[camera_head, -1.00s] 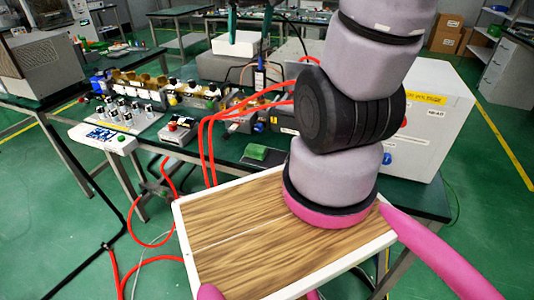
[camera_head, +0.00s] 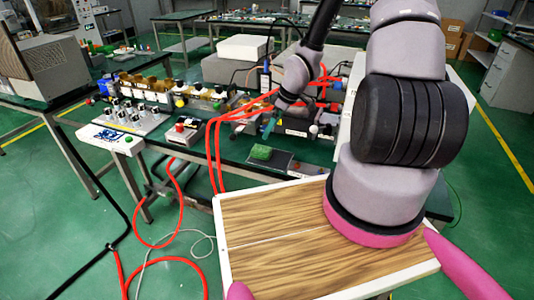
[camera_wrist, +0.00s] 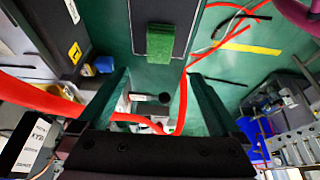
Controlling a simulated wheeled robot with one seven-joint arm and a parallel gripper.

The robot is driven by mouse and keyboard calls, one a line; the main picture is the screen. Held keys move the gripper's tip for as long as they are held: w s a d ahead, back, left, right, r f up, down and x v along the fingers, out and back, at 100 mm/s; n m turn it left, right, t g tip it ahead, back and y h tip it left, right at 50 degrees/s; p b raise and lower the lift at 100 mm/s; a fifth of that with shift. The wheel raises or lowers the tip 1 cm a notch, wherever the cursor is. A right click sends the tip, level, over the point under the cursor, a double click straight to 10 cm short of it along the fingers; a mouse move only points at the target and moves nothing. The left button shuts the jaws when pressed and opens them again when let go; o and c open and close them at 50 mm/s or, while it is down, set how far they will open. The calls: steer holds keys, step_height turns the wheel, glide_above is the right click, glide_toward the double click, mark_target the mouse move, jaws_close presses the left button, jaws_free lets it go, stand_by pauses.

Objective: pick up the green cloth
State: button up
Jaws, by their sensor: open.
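The green cloth (camera_head: 261,152) is a small folded pad on a dark plate (camera_head: 281,165) near the front edge of the workbench. In the wrist view the cloth (camera_wrist: 160,43) lies ahead of the fingertips, roughly centred between the two fingers and apart from them. My gripper (camera_head: 268,128) hangs over the bench just behind and above the cloth in the head view. In the wrist view my gripper (camera_wrist: 158,78) has its two dark green fingers spread wide, with nothing held between them.
Red cables (camera_head: 214,150) loop over the bench edge left of the cloth, and some run under my gripper in the wrist view. A small box with knobs (camera_head: 186,130) stands to the left. A white box (camera_head: 242,47) stands behind.

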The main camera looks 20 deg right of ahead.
mark_target(262, 149)
steer(key=x, duration=1)
steer(key=shift+s+d+f, duration=0.1)
steer(key=shift+d+f, duration=0.2)
steer(key=shift+c, duration=0.3)
steer(key=c, duration=1.5)
step_height(262, 149, up, 10)
